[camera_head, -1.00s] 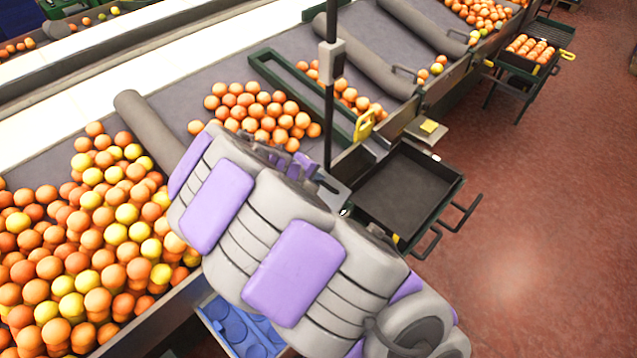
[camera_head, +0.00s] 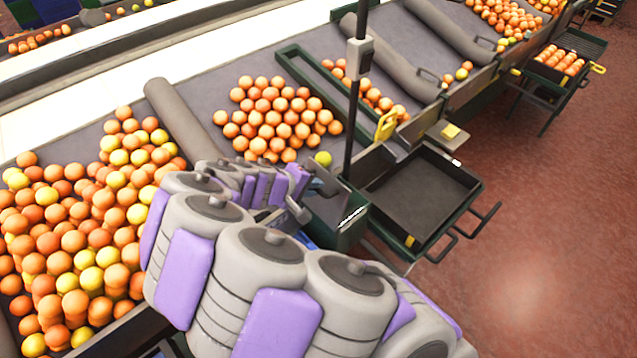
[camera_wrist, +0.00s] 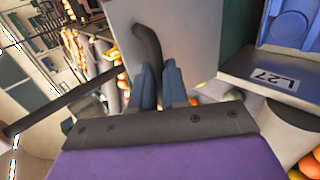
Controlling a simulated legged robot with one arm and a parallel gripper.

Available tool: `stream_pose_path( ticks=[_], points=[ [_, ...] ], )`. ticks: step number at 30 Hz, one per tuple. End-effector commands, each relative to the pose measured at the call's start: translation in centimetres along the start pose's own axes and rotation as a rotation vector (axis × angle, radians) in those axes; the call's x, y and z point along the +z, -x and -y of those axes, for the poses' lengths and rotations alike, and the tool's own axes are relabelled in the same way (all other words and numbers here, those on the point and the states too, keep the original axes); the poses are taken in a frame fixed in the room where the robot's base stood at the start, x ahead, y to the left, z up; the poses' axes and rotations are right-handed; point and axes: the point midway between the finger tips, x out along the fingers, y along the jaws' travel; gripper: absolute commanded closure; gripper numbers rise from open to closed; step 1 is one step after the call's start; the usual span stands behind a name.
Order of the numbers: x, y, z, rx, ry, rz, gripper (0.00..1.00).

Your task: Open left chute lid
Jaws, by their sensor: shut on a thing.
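My arm reaches from the bottom of the head view to the chute at the belt's near edge. My gripper (camera_head: 318,188) is there, small and partly hidden by my own links. In the wrist view my gripper's two blue-grey fingers (camera_wrist: 159,85) are shut on a dark curved handle (camera_wrist: 148,42). The handle stands against a pale grey plate (camera_wrist: 190,30), which looks like the chute lid. How far the lid is open cannot be told.
A black empty tray (camera_head: 418,197) in a green frame stands right of the chute. A dark upright pole (camera_head: 352,115) rises beside my gripper. Piled oranges (camera_head: 80,230) lie left on the belt. A panel labelled L27 (camera_wrist: 283,82) shows at right. Red floor is clear at right.

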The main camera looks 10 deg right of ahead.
Motion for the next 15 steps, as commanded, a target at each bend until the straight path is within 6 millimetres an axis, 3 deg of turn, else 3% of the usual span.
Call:
stream_pose_path(
  ticks=[3,15],
  points=[
    [-0.1,0.5,1.4,-0.011,-0.004,-0.003,1.0],
    [-0.1,2.1,3.3,-0.008,-0.005,-0.002,1.0]
  ],
)
